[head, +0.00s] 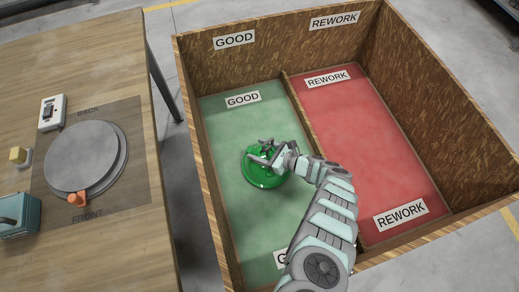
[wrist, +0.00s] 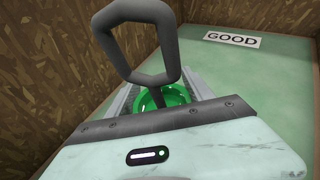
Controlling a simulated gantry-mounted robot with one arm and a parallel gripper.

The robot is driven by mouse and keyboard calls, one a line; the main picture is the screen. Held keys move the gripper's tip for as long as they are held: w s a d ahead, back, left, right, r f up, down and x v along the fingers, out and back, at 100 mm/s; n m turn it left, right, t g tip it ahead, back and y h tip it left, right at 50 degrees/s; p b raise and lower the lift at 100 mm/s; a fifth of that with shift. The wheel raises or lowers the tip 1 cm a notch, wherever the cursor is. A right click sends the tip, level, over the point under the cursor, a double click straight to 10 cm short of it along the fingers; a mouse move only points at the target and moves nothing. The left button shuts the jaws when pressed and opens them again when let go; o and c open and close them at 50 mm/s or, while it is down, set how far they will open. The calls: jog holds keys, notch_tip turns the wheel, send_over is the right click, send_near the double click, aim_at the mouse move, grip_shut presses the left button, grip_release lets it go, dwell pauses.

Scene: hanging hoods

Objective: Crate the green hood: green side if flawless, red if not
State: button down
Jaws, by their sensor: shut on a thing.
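The green hood (head: 262,178) is in the green GOOD compartment of the wooden crate, left of the divider. My gripper (head: 262,154) is over the hood's top and shut on it, at its dark handle loop. In the wrist view the handle loop (wrist: 144,42) rises between the jaws, and part of the green hood (wrist: 165,97) shows below it. The hood looks upright and at or close to the green floor (head: 245,120); I cannot tell whether it touches. Most of its surface is hidden by my gripper, and I see no flaw on what shows.
The red REWORK compartment (head: 365,135) is empty, right of the wooden divider (head: 302,115). High crate walls surround both. A wooden table (head: 100,240) stands left with a round grey turntable (head: 85,155), a switch box (head: 52,112) and a teal device (head: 18,215).

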jog(key=shift+f+b, duration=0.55)
jog(key=shift+c, duration=1.5)
grip_release()
jog(key=shift+s+d+r+p, duration=0.2)
jog(key=shift+d+r+p, duration=0.1)
jog(key=shift+d+p, duration=0.15)
jog(key=p+v, duration=0.3)
jog(key=v, duration=0.6)
jog(key=shift+s+d, duration=0.15)
jog(key=shift+d, duration=0.15)
